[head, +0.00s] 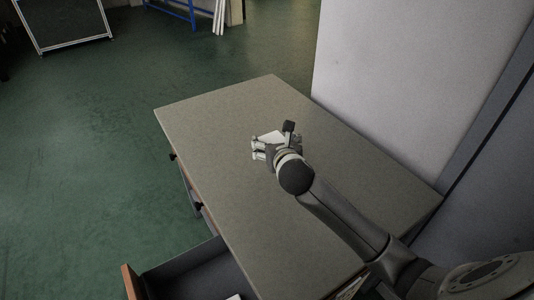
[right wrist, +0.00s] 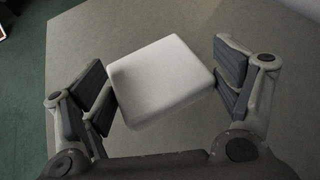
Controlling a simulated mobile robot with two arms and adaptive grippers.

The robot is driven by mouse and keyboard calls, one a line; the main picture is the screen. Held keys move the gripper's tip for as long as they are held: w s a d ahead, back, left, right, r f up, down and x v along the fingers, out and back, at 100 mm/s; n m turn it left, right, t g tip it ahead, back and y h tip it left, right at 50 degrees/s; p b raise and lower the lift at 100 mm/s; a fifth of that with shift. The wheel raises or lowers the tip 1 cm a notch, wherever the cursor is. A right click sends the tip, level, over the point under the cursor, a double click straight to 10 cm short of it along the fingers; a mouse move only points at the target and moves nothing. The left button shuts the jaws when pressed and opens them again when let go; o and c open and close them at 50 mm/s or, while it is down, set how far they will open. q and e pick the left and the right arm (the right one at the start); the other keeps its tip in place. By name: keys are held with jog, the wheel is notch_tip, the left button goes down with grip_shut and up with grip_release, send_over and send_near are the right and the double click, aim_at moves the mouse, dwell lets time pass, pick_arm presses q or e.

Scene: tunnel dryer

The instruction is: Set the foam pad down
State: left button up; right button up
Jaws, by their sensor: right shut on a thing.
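The foam pad (right wrist: 162,80) is a white, rounded square block, seen whole between the fingers in the right wrist view. In the head view only a pale part of the foam pad (head: 270,137) shows beside the gripper. My right gripper (right wrist: 165,85) is shut on the pad, with a finger at its left and right sides. In the head view my right gripper (head: 268,145) is over the middle of the grey tabletop (head: 240,110). I cannot tell whether the pad touches the top. My left gripper is not in view.
An open drawer (head: 185,272) sticks out at the lower left of the cabinet, with something white in it. A pale wall panel (head: 390,80) stands along the right side. The tabletop around the gripper is bare. Green floor lies to the left.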

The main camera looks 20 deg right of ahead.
jog(key=w+f, duration=0.4)
jog(key=w+f+b, duration=0.1)
jog(key=w+f, duration=0.1)
jog(key=shift+w+d+f, duration=0.25)
jog(key=shift+w+f, duration=0.05)
jog(key=shift+f, duration=0.05)
jog(key=shift+w+f, duration=0.1)
jog(key=shift+f, duration=1.5)
jog(key=shift+f, duration=0.25)
jog(key=o, duration=0.6)
jog(key=shift+f, duration=0.3)
